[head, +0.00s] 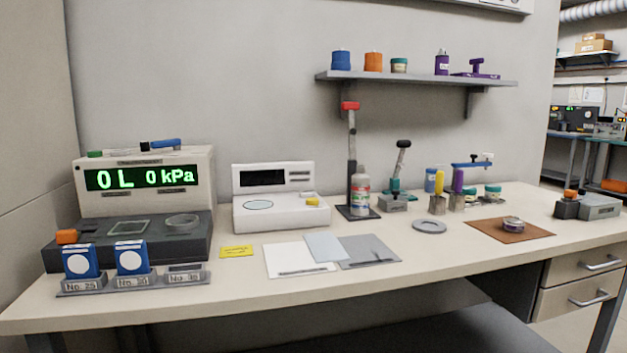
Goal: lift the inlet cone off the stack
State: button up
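I cannot tell for certain which thing is the inlet cone or its stack. A small round metallic and purple piece (513,223) sits on a brown mat (483,231) at the right of the bench. A flat grey ring (429,226) lies to the left of the mat. Behind them stand a yellow-topped metal cup (438,195) and a purple-topped metal cup (457,190), side by side. My gripper is not in view.
The bench (375,256) holds a device reading "0L 0 kPa" (145,195), a white balance (275,197), a bottle (360,192), a red-topped stand (351,165) and flat sheets (301,258). A shelf (420,77) hangs above. The right front of the bench is clear.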

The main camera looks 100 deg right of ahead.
aim_at(359, 178)
jog(key=z, duration=0.05)
jog(key=i, duration=0.3)
jog(key=z, duration=2.75)
